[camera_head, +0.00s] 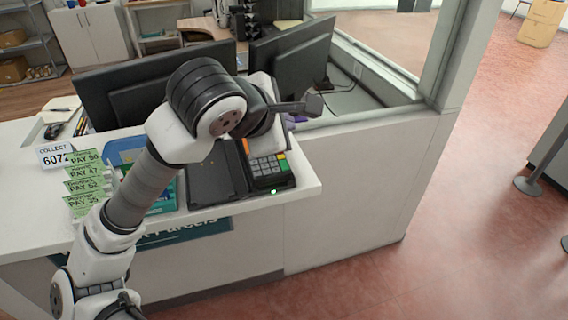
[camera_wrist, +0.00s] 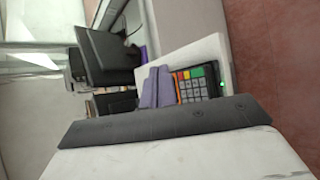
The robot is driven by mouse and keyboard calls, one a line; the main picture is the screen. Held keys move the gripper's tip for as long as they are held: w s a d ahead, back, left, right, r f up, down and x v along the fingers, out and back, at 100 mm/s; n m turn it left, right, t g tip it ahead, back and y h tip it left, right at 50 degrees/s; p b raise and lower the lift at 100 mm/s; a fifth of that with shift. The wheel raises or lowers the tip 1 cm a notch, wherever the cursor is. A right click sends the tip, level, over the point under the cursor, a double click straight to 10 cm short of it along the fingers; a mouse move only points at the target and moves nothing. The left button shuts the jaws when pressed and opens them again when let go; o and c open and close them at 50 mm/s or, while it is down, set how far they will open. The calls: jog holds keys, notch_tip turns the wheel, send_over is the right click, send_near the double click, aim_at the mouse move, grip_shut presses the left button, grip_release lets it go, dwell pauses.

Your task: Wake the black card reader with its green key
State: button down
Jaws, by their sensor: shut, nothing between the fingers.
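The black card reader (camera_head: 272,183) lies on the white counter near its right front corner, with its keypad facing up. Its green key (camera_head: 283,164) is on the right side of the keypad. In the head view my white hand is above the reader's back part and hides the fingertips. Contact cannot be told.
A flat black pad (camera_head: 209,180) lies left of the reader. Green price cards (camera_head: 85,185), a "COLLECT" sign (camera_head: 55,154) and a blue tray (camera_head: 122,152) are further left. Two dark monitors (camera_head: 300,55) stand behind.

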jog(key=b, duration=0.5)
send_over(281, 172)
jog(key=f, duration=0.8)
jog(key=shift+s+d, duration=0.1)
jog(key=shift+s, duration=0.15)
jog(key=shift+w+f+b, duration=0.15)
jog(key=shift+f+b, duration=0.15)
jog(key=shift+b, duration=0.3)
jog(key=shift+f, duration=0.15)
dwell(0.6)
jog(key=shift+f+b, duration=0.3)
jog(key=shift+b, duration=0.5)
jog(key=shift+w+f+b, duration=0.1)
jog(key=shift+f+b, duration=0.1)
jog(key=shift+b, duration=0.25)
jog(key=shift+r, duration=0.7)
